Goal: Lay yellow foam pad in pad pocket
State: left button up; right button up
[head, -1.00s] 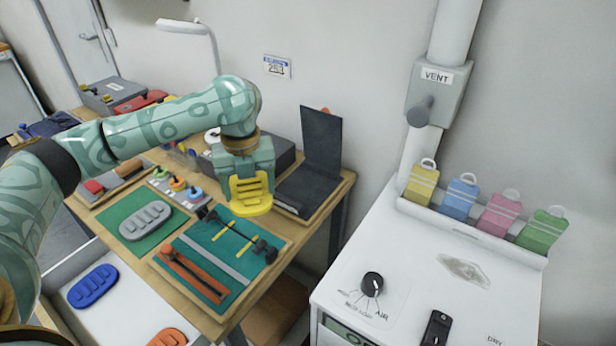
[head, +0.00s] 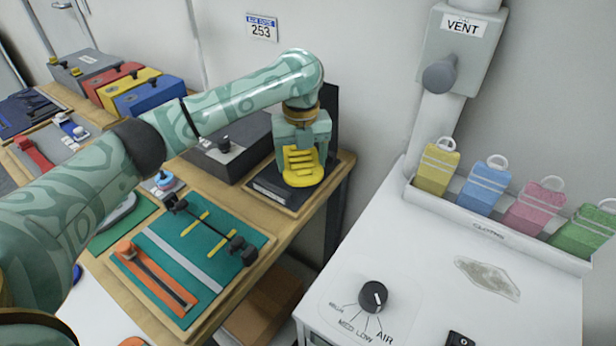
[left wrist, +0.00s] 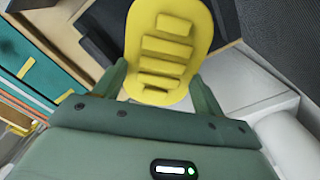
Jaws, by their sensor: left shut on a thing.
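The yellow foam pad (head: 303,172) is an oval with raised ribs. My left gripper (head: 300,148) is shut on it, and the left wrist view shows the pad (left wrist: 168,45) between the two fingers. In the head view the gripper and pad are over a dark, flat open holder (head: 268,188) on a wooden board, which looks like the pad pocket. Its raised dark flap (head: 331,108) stands behind my gripper. The pad and gripper hide much of the holder, and I cannot tell whether the pad touches it. My right gripper is not in view.
A teal mat (head: 175,238) with straps and a dark bar lies left of the holder on the wooden table. A dark box (head: 228,150) stands close behind-left.

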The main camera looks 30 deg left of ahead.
aim_at(306, 162)
pick_arm(q)
jog(key=shift+w+d+f, duration=0.15)
jog(key=shift+d+f, duration=0.05)
jog(key=shift+f, duration=0.05)
jog(key=f+b, duration=0.1)
jog(key=f, duration=0.1)
jog(key=f+b, duration=0.2)
jog(key=shift+w+d, duration=0.15)
jog(key=shift+w, duration=0.05)
jog(key=shift+c, duration=0.3)
jog(key=shift+r, duration=0.3)
jog(key=shift+c, duration=0.2)
jog(key=o, duration=1.1)
jog(key=shift+f, duration=0.15)
jog(key=shift+c, duration=0.2)
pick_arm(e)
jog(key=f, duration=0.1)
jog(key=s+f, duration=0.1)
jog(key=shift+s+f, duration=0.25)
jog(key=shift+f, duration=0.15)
pick_arm(q)
notch_tip(306, 162, up, 12)
jog(key=p, duration=0.7)
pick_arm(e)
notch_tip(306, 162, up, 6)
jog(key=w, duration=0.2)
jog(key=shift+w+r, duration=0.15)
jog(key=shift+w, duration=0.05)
